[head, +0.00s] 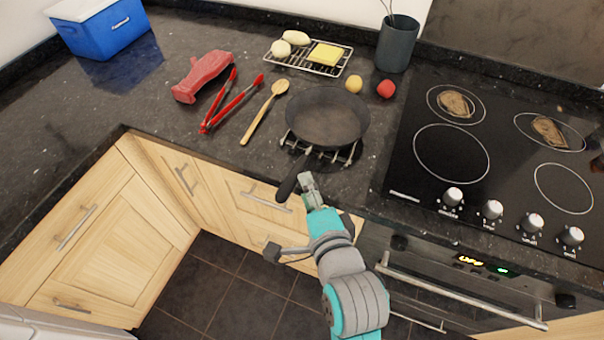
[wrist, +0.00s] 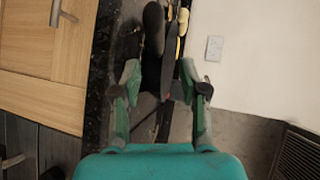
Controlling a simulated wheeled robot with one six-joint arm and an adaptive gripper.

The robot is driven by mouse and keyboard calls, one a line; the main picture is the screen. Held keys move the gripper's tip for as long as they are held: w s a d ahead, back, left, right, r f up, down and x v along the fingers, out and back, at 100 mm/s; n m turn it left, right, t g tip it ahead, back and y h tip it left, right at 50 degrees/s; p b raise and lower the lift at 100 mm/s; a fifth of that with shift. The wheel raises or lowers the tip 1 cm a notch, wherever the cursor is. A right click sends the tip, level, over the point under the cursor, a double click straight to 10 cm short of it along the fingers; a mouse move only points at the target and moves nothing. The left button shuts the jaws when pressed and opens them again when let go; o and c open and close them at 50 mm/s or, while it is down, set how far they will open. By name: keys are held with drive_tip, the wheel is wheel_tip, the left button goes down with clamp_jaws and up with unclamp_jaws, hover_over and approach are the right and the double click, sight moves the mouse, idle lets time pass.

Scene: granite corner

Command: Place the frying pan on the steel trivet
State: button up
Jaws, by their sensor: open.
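The dark frying pan (head: 327,118) is over the steel trivet (head: 346,154) on the counter, and seems to rest on it. The trivet's front bars show below the pan's near rim; the rest is hidden under the pan. The pan's black handle (head: 291,180) points toward me, past the counter's front edge. My gripper (head: 306,183) is open, close beside the handle's end on its right. In the wrist view, my open fingers (wrist: 160,82) stand apart with the dark handle (wrist: 153,30) ahead, toward the left finger. I cannot tell if they touch it.
A wooden spoon (head: 264,112), red tongs (head: 231,101) and a red oven mitt (head: 203,76) lie left of the pan. A wire rack (head: 308,68) with food and a grey utensil pot (head: 397,43) stand behind. The cooktop (head: 500,160) is at the right.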

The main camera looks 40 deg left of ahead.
drive_tip(key=shift+v, duration=2.15)
drive_tip(key=s+d+f+n+t+h, duration=0.1)
drive_tip(key=d+f+h, duration=0.1)
drive_tip(key=d+f, duration=0.35)
drive_tip(key=s+d+f+t+h, duration=0.2)
drive_tip(key=d, duration=0.6)
drive_tip(key=s+d+f+n+t+h, duration=0.1)
drive_tip(key=d+f+h, duration=0.1)
drive_tip(key=d+f, duration=0.35)
drive_tip(key=s+d+n+t+h, duration=0.1)
drive_tip(key=s+d+n+h, duration=0.4)
drive_tip(key=s+d, duration=1)
drive_tip(key=s+r, duration=0.1)
drive_tip(key=s, duration=0.2)
drive_tip(key=shift+s+t+h, duration=0.15)
drive_tip(key=shift+t+h, duration=0.15)
drive_tip(key=shift+h, duration=0.1)
